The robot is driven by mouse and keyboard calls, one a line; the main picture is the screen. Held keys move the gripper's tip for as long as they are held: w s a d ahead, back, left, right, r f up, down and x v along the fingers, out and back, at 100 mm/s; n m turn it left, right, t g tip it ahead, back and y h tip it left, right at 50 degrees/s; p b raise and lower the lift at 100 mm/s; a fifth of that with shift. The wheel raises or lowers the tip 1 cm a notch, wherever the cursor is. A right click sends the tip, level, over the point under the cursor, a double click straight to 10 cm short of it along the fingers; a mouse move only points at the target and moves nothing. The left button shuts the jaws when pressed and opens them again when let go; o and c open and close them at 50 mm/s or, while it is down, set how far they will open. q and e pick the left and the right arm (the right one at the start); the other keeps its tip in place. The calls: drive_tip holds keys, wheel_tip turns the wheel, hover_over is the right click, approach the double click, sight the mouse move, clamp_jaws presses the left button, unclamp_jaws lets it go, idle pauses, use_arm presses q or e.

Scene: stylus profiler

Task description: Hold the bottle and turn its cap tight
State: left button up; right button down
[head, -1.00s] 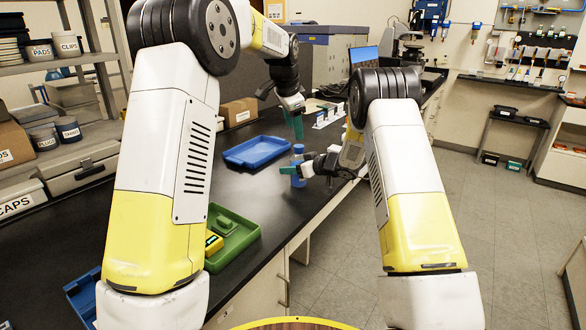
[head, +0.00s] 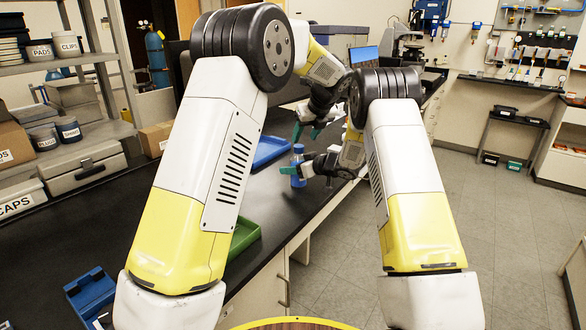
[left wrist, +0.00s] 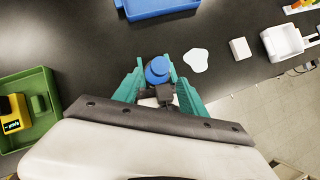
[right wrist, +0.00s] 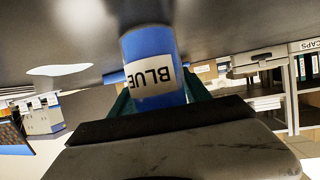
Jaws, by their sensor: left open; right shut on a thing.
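A blue bottle (head: 297,178) with a blue cap (head: 298,147) stands upright on the black bench. My right gripper (head: 290,170) is shut on the bottle's body from the side. In the right wrist view the bottle (right wrist: 153,62) shows a white label reading BLUE between the green fingers. My left gripper (head: 307,131) is open above the bottle, its green fingers pointing down. In the left wrist view the cap (left wrist: 158,69) shows from above between the open fingers of the left gripper (left wrist: 160,85); whether they touch it I cannot tell.
A blue tray (head: 270,151) lies behind the bottle, and a green tray (head: 244,235) stands nearer, partly hidden by my left arm. A pale puddle-shaped patch (left wrist: 196,60) and a small white block (left wrist: 240,48) lie right of the cap. The bench edge is close by.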

sight(298, 147)
use_arm(q)
drive_tip(key=shift+x, duration=3.15)
clamp_jaws()
drive_tip(key=m+h, duration=0.1)
drive_tip(key=a+m+h, duration=0.1)
drive_tip(key=m, duration=0.1)
drive_tip(key=shift+t, duration=0.3)
drive_tip(key=m+h, duration=0.1)
drive_tip(key=m, duration=0.1)
drive_tip(key=m+h, duration=0.1)
drive_tip(key=m, duration=0.2)
drive_tip(key=shift+a+h, duration=0.1)
drive_tip(key=shift+h, duration=0.3)
drive_tip(key=shift+m+h, duration=0.3)
drive_tip(key=shift+m, duration=0.3)
drive_tip(key=shift+c, duration=0.6)
unclamp_jaws()
